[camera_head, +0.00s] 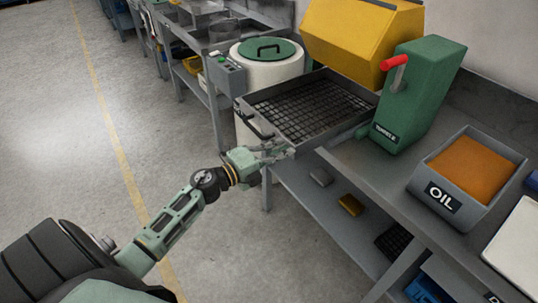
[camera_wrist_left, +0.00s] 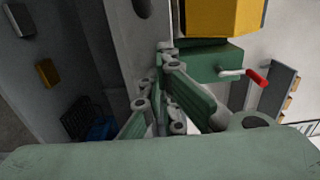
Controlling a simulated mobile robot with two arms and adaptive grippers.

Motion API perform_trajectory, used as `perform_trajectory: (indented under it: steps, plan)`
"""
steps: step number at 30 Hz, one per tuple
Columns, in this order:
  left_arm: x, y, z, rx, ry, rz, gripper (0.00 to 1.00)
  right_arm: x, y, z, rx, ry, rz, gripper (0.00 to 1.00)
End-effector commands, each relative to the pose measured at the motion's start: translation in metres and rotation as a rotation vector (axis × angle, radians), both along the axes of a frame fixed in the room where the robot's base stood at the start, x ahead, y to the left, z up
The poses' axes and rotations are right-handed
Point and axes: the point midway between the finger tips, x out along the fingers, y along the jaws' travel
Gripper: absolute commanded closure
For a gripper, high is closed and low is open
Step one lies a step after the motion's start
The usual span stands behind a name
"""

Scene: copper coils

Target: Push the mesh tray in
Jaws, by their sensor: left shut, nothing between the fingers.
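The mesh tray (camera_head: 310,107) is a grey metal frame with a dark grid floor. It juts out over the front edge of the bench, below a yellow hopper, with a dark handle (camera_head: 256,126) on its front side. My left gripper (camera_head: 286,152) is shut and empty, at the near front corner of the tray; I cannot tell whether it touches. The left wrist view shows its shut fingers (camera_wrist_left: 168,88) against a grey surface, probably the tray's front. My right gripper is in neither view.
A green machine (camera_head: 420,95) with a red-tipped lever stands right of the tray. A grey OIL bin (camera_head: 450,196) sits further right. A white drum (camera_head: 270,70) with a green lid stands behind the tray. The floor at left is clear.

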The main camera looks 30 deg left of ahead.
Motion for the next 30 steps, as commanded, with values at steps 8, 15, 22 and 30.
perform_trajectory:
  steps: [8,15,22,30]
  plan:
    - [0.07,-0.028,0.001,0.001,-0.005,0.001,1.0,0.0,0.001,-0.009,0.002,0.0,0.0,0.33]
    - [0.111,-0.045,0.0,0.0,-0.002,0.001,1.0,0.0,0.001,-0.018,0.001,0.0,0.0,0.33]
    - [0.126,-0.052,0.0,0.001,-0.001,0.001,1.0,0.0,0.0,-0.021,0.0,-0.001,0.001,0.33]
    - [0.128,-0.052,0.002,0.0,-0.003,0.002,1.0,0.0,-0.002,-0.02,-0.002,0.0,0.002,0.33]
